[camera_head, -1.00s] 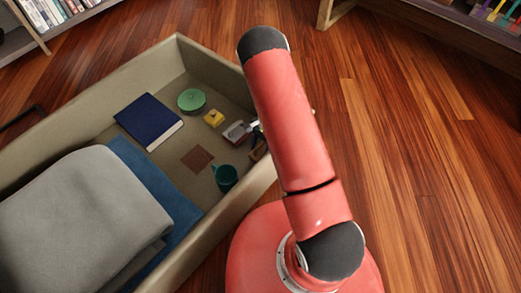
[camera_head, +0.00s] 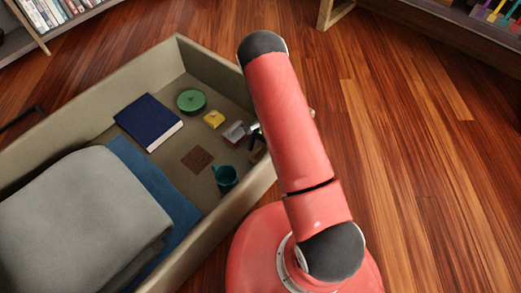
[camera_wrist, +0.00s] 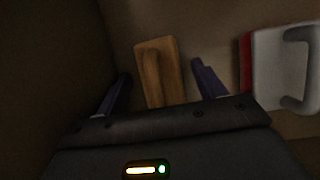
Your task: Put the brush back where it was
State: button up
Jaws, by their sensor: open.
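A wooden brown block-like thing, likely the brush (camera_wrist: 158,72), lies in the wrist view between the two fingers of my gripper (camera_wrist: 161,70). My gripper is open, with one finger on each side of it and gaps showing on both sides. The bristles are not visible. In the head view my red arm reaches over the right wall of a beige open drawer or box (camera_head: 150,55). Only a small part of my gripper (camera_head: 256,130) shows there, and the brush is mostly hidden by my arm and the wall.
A red and white case with a grey handle (camera_wrist: 285,70) lies close to my right finger. The drawer also holds a teal mug (camera_head: 226,180), brown square (camera_head: 197,158), yellow item (camera_head: 213,119), green tin (camera_head: 191,101), blue book (camera_head: 148,120), blue cloth (camera_head: 150,180) and grey cushion (camera_head: 80,215).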

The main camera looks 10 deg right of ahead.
jog(key=p+v, duration=0.1)
jog(key=v, duration=1.1)
jog(key=s+a+r+n+t, duration=0.1)
jog(key=s+r+n+t, duration=0.15)
jog(key=r, duration=0.95)
jog(key=s+a+r+n+t, duration=0.1)
jog(key=s+r+n, duration=0.15)
jog(key=r, duration=0.85)
jog(key=s+r+n+t+h, duration=0.1)
jog(key=s+r+n+t, duration=0.1)
jog(key=s+r, duration=0.4)
jog(key=s+r+n+t+h, duration=0.2)
jog(key=s+r, duration=0.5)
jog(key=s, duration=0.7)
jog(key=shift+s+n+t, duration=0.3)
jog(key=shift+n+t, duration=0.45)
jog(key=shift+n, duration=0.25)
jog(key=shift+r, duration=0.1)
